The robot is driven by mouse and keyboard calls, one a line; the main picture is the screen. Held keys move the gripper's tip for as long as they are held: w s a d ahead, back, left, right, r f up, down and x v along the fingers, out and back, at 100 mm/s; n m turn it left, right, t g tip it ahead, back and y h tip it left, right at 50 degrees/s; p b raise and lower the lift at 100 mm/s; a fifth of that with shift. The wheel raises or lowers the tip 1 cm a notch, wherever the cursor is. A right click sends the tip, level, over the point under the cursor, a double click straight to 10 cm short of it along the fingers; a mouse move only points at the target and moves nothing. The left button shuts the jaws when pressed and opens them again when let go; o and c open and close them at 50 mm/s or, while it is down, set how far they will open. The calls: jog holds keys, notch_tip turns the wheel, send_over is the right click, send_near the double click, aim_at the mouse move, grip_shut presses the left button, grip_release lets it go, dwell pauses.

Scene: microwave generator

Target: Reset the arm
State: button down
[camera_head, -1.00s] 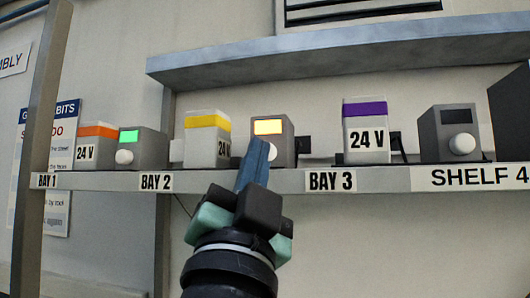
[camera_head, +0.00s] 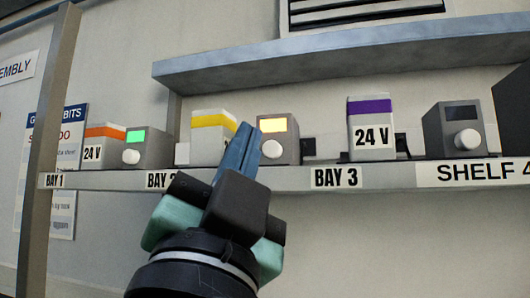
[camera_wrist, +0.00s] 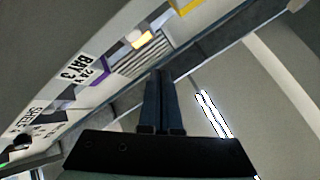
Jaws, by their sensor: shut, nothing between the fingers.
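My gripper (camera_head: 240,148) is shut and empty, its blue fingers together. In the head view its tips stand in front of the yellow-banded block (camera_head: 208,140) and just left of the grey box with a lit amber screen (camera_head: 279,138). It covers part of the shelf edge and the block's label. In the wrist view my shut gripper (camera_wrist: 162,75) shows with its fingers side by side and nothing between them. I cannot tell how far the tips are from the boxes.
The shelf (camera_head: 400,176) also holds an orange-banded block (camera_head: 104,146), a box with a green screen (camera_head: 147,148), a purple-banded 24 V block (camera_head: 371,128) and a dark-screened box (camera_head: 456,131). An upper ledge (camera_head: 340,54) overhangs them. A post (camera_head: 46,150) stands at left. Space below the shelf looks clear.

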jog(key=shift+s+a, duration=0.2)
jog(key=shift+s, duration=0.4)
jog(key=s+f+n+y+b, duration=0.2)
jog(key=f+n, duration=0.3)
jog(key=f, duration=0.1)
jog(key=s+d+f+n+y+b, duration=0.1)
jog(key=s+f+n+y+b, duration=0.1)
jog(key=f, duration=0.4)
jog(key=n+y+b, duration=0.1)
jog(key=n, duration=0.1)
jog(key=shift+s+n+t+y, duration=0.25)
jog(key=shift+n+t+y, duration=0.05)
jog(key=shift+n+t, duration=0.1)
dwell(3.7)
